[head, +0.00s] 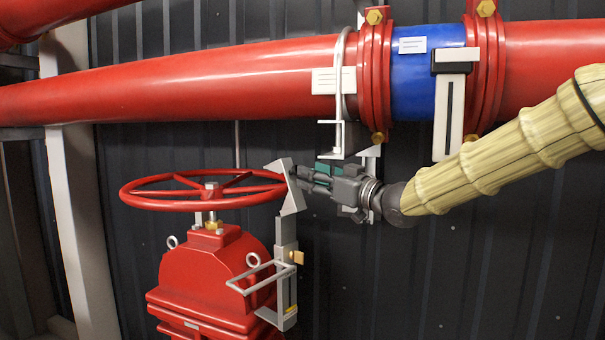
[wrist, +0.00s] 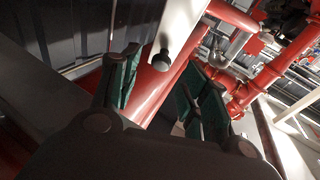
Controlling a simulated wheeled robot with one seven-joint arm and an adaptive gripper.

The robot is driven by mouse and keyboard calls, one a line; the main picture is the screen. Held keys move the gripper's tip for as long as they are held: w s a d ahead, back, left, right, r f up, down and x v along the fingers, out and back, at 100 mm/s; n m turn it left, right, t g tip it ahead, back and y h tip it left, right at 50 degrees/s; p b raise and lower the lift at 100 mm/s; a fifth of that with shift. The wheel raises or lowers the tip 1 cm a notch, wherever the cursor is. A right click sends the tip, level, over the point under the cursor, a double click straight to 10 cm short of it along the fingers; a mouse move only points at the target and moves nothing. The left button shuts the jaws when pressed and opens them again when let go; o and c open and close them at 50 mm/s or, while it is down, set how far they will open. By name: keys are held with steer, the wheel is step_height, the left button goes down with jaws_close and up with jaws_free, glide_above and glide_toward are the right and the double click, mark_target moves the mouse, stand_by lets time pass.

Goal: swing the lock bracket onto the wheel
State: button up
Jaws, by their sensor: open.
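The red handwheel (head: 205,202) sits on top of a red valve (head: 212,270), lying about level. The grey lock bracket (head: 285,232) stands upright at the wheel's right side; its angled upper plates overlap the right rim in the head view. I cannot tell whether they touch the rim. My gripper (head: 302,178) is just right of the bracket's upper plates, fingers pointing left at them, open. In the wrist view my open gripper (wrist: 162,66) shows two green-padded fingers with a dark round knob (wrist: 163,61) on a thin stem between them. Contact is not clear.
A thick red pipe (head: 230,83) with a blue section (head: 415,75) runs above my gripper. A white hanging bracket (head: 338,138) and a white plate (head: 450,115) hang from it close by. A dark corrugated wall (head: 400,280) stands behind; the lower right looks clear.

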steer(key=v, duration=0.6)
steer(key=shift+s+d, duration=0.2)
